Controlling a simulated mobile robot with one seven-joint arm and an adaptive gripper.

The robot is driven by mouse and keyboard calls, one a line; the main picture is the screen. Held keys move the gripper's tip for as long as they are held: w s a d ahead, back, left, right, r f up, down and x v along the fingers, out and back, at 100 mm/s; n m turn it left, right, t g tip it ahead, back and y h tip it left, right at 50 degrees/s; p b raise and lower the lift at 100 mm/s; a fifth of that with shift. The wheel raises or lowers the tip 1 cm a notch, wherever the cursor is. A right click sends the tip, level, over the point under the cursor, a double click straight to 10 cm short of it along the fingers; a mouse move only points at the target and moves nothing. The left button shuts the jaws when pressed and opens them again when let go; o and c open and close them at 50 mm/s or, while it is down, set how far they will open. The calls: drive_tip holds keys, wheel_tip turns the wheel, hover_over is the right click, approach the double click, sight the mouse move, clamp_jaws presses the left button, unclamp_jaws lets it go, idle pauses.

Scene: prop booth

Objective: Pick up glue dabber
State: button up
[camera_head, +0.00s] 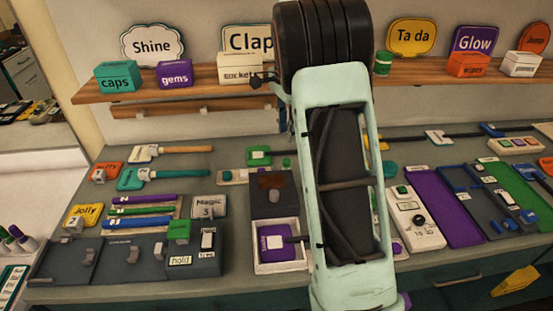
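I cannot pick out the glue dabber for sure. Two brush-like tools lie on the left of the grey counter: one with a tan handle (185,150) and one with a teal handle (180,174). A small purple labelled piece (276,243) lies in a white-rimmed tray (258,267) left of my arm. My pale green arm link fills the middle of the view. My gripper is not visible, so its state and contact with anything are hidden.
A wooden shelf (200,89) with labelled boxes runs along the back wall. At right, a white dial box (418,228) stands beside a purple panel (448,208). A yellow piece (515,281) hangs at the front.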

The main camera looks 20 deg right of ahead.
sight(286, 161)
drive_tip(key=shift+m+g, duration=0.3)
drive_tip(key=shift+m, duration=0.4)
drive_tip(key=f, duration=0.7)
drive_tip(key=shift+s+a+f, duration=0.1)
drive_tip(key=shift+s+a, duration=0.1)
drive_tip(key=shift+s, duration=0.05)
drive_tip(key=shift+d+f+p, duration=0.15)
drive_tip(key=shift+f+p, duration=0.7)
drive_tip(key=shift+f, duration=2.2)
drive_tip(key=shift+c, duration=0.6)
clamp_jaws()
drive_tip(key=shift+w+r, duration=0.1)
